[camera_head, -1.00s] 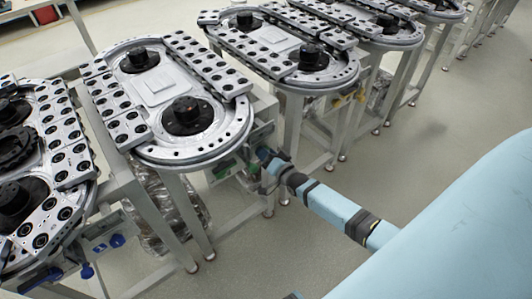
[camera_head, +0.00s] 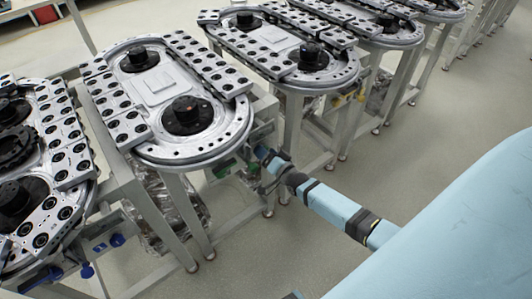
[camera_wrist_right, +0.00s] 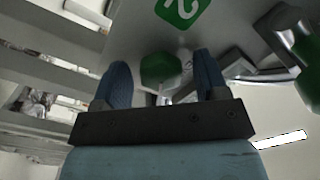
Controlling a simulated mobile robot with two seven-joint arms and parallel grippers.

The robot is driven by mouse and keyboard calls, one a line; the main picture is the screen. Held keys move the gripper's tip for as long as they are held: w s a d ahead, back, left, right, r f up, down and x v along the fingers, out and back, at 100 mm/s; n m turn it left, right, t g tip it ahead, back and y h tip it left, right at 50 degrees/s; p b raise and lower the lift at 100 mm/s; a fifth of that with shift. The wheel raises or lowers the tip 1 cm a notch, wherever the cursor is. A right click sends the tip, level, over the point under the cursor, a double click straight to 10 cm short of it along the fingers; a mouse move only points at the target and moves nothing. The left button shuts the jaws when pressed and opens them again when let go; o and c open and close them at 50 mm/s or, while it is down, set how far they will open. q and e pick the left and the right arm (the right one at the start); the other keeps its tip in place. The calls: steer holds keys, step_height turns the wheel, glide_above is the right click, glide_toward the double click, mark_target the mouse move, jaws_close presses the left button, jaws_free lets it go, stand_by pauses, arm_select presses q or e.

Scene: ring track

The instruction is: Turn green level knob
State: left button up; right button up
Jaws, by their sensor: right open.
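A rounded green knob (camera_wrist_right: 160,70) shows in the right wrist view, on a grey panel. The blue fingers of my right gripper (camera_wrist_right: 162,85) are open, one on each side of it, with visible gaps. A second green knob (camera_wrist_right: 306,65) is at the right edge of that view. I cannot tell for sure which one is the level knob. In the head view my right gripper (camera_head: 263,154) is at the side of the second track from the left, below its rim; the knob between its fingers is hidden or too small there. My left gripper is out of view.
A green label with a 2 (camera_wrist_right: 182,9) is on the panel above the knob. The oval track (camera_head: 205,150) overhangs close to my gripper. Table legs stand beside it. Another track (camera_head: 325,75) is behind my right arm. The floor (camera_head: 425,150) is clear.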

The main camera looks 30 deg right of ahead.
steer(key=shift+s, duration=0.1)
steer(key=s+d, duration=0.1)
steer(key=s, duration=1.2)
steer(key=shift+s, duration=0.3)
